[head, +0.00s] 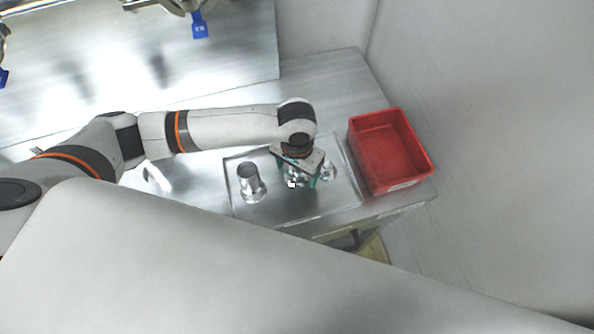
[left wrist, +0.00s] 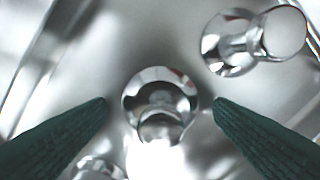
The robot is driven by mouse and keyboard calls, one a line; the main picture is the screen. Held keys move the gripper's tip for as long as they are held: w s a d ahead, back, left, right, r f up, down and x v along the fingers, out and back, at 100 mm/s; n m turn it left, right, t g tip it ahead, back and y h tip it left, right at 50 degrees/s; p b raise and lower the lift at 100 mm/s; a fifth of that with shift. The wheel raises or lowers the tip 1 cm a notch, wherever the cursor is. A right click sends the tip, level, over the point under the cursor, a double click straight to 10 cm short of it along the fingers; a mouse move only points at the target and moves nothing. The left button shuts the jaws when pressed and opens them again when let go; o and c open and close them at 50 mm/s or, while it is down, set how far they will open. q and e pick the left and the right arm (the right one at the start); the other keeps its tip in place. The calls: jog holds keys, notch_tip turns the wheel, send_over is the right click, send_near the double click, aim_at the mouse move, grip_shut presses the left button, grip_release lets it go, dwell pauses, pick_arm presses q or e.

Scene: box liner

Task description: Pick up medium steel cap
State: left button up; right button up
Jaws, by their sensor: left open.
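My left gripper (head: 302,182) is over the steel tray (head: 283,216) in the head view, pointing down. In the left wrist view its two dark green fingers are open, one on each side of a shiny steel cap (left wrist: 160,92); I cannot tell that they touch it. In the head view the gripper largely hides this cap. A second steel cap (left wrist: 232,42) lies at the upper right of the wrist view. Part of another shiny piece (left wrist: 98,168) shows at the bottom left. A taller steel cap (head: 250,184) stands on the left of the tray in the head view. My right gripper is not in view.
A red bin (head: 390,150) stands to the right of the tray, near the counter's right end, and looks empty. A wall rises beyond it on the right. Blue-tagged metal fittings (head: 199,24) are at the top. The counter (head: 325,75) behind my arm is bare.

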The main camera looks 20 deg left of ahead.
pick_arm(q)
jog(key=shift+s, duration=0.15)
grip_shut()
dwell(0.4)
